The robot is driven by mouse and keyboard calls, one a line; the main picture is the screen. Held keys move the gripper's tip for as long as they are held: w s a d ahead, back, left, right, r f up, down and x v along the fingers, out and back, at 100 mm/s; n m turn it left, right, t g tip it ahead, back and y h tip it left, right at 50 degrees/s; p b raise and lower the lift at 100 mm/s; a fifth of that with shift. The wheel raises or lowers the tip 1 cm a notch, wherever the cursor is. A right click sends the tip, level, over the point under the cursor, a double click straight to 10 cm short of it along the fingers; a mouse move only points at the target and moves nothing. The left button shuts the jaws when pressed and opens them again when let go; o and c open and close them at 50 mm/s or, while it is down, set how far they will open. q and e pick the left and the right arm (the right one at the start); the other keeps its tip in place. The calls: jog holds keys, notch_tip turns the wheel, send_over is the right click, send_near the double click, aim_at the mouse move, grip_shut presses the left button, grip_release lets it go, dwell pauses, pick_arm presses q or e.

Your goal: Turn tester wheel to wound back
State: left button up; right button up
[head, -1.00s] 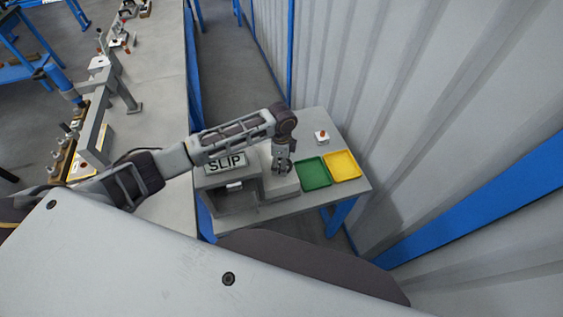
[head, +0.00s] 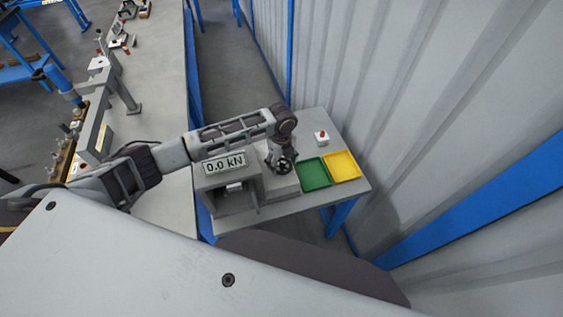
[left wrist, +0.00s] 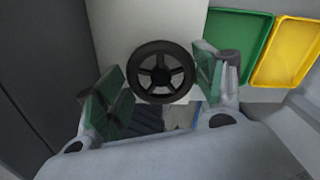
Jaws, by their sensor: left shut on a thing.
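The tester (head: 222,200) is a grey machine on a small table, and its display (head: 224,163) reads "0.0 kN". Its wheel (left wrist: 161,74) is dark, round and spoked, and sits against a pale grey housing in the left wrist view. My left gripper (left wrist: 160,86) has one green-padded finger on each side of the wheel and is shut on its rim. In the head view the left gripper (head: 282,160) reaches down from above onto the right part of the tester, partly hiding the wheel. My right gripper is in neither view.
A green tray (head: 315,173) and a yellow tray (head: 343,166) lie just right of the tester. A small white box with a red-orange top (head: 321,138) stands behind them. A corrugated wall (head: 430,110) rises close on the right. A long bench (head: 165,80) runs at left.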

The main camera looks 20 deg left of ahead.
aim_at(282, 164)
pick_arm(q)
jog(key=shift+w+r+m, duration=0.1)
jog(key=shift+m, duration=0.4)
jog(key=o, duration=1)
jog(key=shift+r, duration=5.95)
jog(key=shift+f, duration=0.1)
